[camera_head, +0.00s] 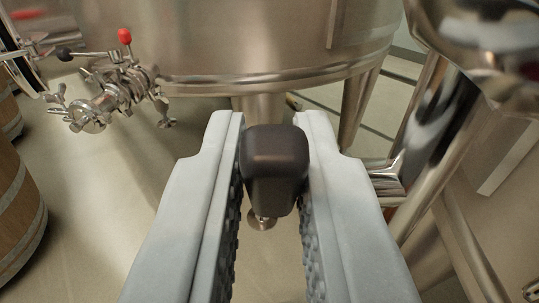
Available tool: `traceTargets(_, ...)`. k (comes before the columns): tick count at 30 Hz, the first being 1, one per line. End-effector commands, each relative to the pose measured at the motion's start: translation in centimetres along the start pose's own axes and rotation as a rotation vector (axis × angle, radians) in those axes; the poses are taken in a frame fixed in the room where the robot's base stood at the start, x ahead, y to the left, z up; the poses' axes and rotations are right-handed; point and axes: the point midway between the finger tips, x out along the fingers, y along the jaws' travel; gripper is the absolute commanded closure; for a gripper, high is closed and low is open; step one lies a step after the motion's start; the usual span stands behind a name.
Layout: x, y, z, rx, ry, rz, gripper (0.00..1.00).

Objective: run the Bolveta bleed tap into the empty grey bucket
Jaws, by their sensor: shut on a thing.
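My gripper (270,135) is in the middle of the view, its two pale fingers with dark ribbed pads shut on a dark brown-black knob (276,160). The knob fills the space between the pads near the fingertips. A small round metal piece (262,221) shows below the knob, between the fingers. What the knob is fixed to is mostly hidden. No name shows, so I cannot tell whether it belongs to the Bolveta bleed tap. No grey bucket is in view.
A large steel vat (220,40) on legs stands behind my gripper. Steel valve fittings (105,95) with a red-tipped lever (124,36) stick out at left. Wooden barrels (18,205) stand at the left edge. A thick steel pipe (440,140) rises at right. Pale floor shows between.

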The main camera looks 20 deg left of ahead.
Motion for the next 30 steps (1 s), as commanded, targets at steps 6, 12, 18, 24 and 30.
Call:
traceTargets(6, 0.03, -0.08, -0.14, -0.002, -0.145, -0.002, 1.00)
traceTargets(12, -0.01, -0.03, -0.06, 0.000, -0.241, 0.000, 1.00)
traceTargets(18, -0.05, 0.00, -0.02, 0.000, -0.257, 0.001, 1.00)
traceTargets(24, -0.04, 0.01, -0.03, 0.000, -0.256, 0.001, 0.80)
traceTargets(30, -0.04, 0.01, -0.03, 0.000, -0.256, 0.001, 0.76)
